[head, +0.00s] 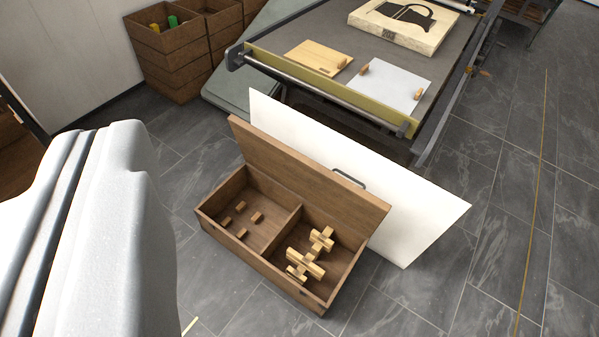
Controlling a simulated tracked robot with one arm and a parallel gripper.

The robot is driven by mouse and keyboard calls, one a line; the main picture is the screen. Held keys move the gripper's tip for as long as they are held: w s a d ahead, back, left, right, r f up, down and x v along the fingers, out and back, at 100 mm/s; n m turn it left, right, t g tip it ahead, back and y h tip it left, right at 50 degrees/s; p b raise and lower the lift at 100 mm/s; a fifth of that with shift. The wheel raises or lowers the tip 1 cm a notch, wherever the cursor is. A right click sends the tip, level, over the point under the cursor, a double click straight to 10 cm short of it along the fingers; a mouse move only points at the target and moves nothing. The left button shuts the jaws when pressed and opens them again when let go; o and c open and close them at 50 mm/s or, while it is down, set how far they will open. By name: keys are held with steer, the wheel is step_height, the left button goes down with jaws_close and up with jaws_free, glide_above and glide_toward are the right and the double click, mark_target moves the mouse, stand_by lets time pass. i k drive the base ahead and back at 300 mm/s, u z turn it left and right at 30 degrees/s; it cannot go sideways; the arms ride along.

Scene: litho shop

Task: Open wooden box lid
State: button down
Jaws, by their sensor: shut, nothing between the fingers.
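The brown wooden box (232,250) stands on the tiled floor in the middle of the head view. Its lid (310,182) is raised, standing open along the box's far long side. A dark handle (349,178) shows at the lid's upper edge. A divider splits the box in two. Several small wooden blocks (257,217) lie in the left compartment, and larger pale wooden pieces (306,262) are in the right one. My gripper's fingers are not in view. A large white part, likely my arm, fills the lower left.
A white panel (420,215) stands right behind the lid. Beyond it is a press bed (455,55) with boards on it. Stacked brown crates (175,65) stand at the back left. The floor at right is clear.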

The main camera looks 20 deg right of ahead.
mark_target(353, 205)
steer(key=i, duration=0.9)
steer(key=z, duration=0.05)
